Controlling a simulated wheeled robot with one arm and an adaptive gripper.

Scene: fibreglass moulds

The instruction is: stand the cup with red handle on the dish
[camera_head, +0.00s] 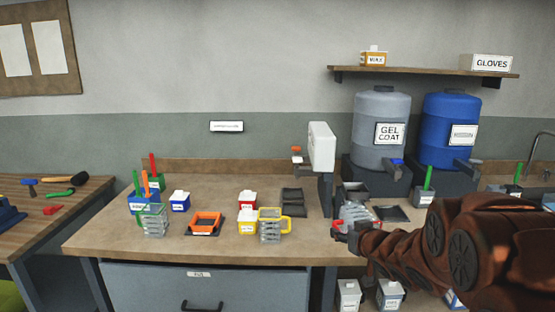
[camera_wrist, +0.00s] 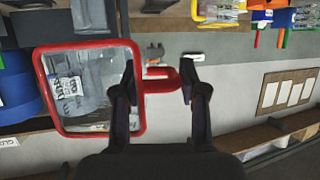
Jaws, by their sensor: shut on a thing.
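The cup with red handle (camera_wrist: 75,90) is a clear cup with a red rim, seen large at the left of the wrist view. Its red handle lies between the fingers of my gripper (camera_wrist: 158,82), which is shut on it. In the head view the cup (camera_head: 356,213) is by the front right of the bench, with my gripper (camera_head: 347,232) at its left front. I cannot tell which of these is the dish.
A cup with yellow handle (camera_head: 271,228) and one with green handle (camera_head: 153,222) stand left. An orange tray (camera_head: 206,221) and small labelled boxes stand between. A white-headed stand (camera_head: 321,146) rises behind the cup. Grey and blue drums (camera_head: 381,125) stand at the back right.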

